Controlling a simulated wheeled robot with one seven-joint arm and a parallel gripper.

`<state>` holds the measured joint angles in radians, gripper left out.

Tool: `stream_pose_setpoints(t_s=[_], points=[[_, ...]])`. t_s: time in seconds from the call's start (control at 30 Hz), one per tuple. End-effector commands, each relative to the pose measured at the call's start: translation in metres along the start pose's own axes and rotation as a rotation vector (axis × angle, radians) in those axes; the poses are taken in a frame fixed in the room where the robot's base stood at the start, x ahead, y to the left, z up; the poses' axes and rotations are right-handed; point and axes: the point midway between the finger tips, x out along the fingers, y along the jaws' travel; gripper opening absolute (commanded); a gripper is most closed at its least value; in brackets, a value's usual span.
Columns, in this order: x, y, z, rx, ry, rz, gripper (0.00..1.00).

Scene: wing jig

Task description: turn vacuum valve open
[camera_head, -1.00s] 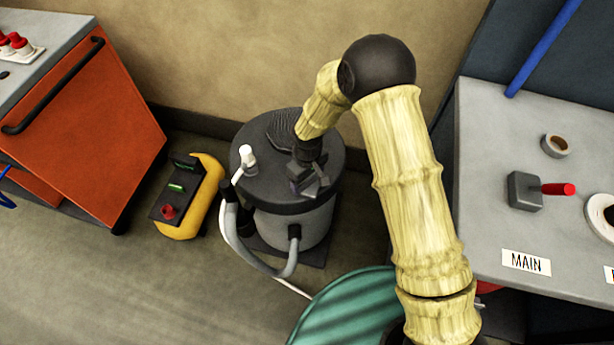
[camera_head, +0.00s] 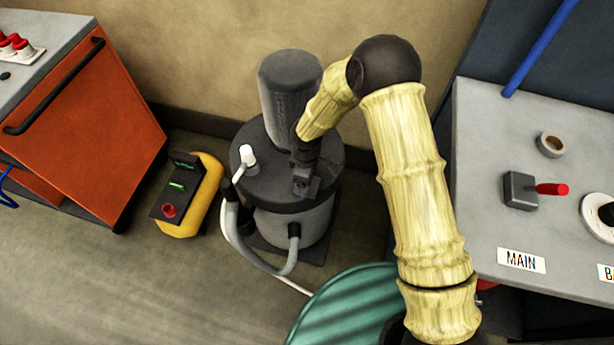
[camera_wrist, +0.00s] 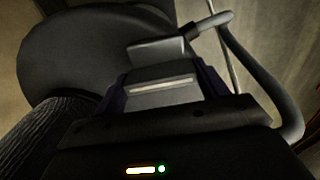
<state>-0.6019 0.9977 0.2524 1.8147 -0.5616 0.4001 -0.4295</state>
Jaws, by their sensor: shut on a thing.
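A dark grey round drum lid (camera_head: 262,185) tops a grey drum (camera_head: 275,228) on the floor by the wall. My gripper (camera_head: 304,178) reaches down onto the right part of the lid. In the wrist view my gripper (camera_wrist: 165,82) is shut on a small grey block that looks like the vacuum valve's handle (camera_wrist: 158,51). The fingers hide part of it, and the valve's body is hard to make out. The lid (camera_wrist: 85,55) fills the upper left of that view.
A white fitting (camera_head: 248,156) stands at the lid's left, and a grey hose (camera_head: 265,266) loops down the drum's side. A yellow unit (camera_head: 203,196) sits to the left. A grey bench (camera_head: 510,135) stands right, an orange cabinet (camera_head: 95,135) left.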

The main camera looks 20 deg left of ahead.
Motion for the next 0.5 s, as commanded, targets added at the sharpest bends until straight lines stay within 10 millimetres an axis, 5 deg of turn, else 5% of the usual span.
stream_pose_setpoints(t_s=[0.27,0.3,0.4,0.5], points=[[0.0,0.0009,0.0012,-0.006,-0.005,0.003,0.5],[-0.0001,0.0009,0.0012,-0.006,-0.005,0.003,0.77],[-0.0001,0.0008,0.001,-0.005,-0.004,0.002,0.95],[0.0,0.0006,0.0008,-0.004,-0.003,0.002,0.95]])
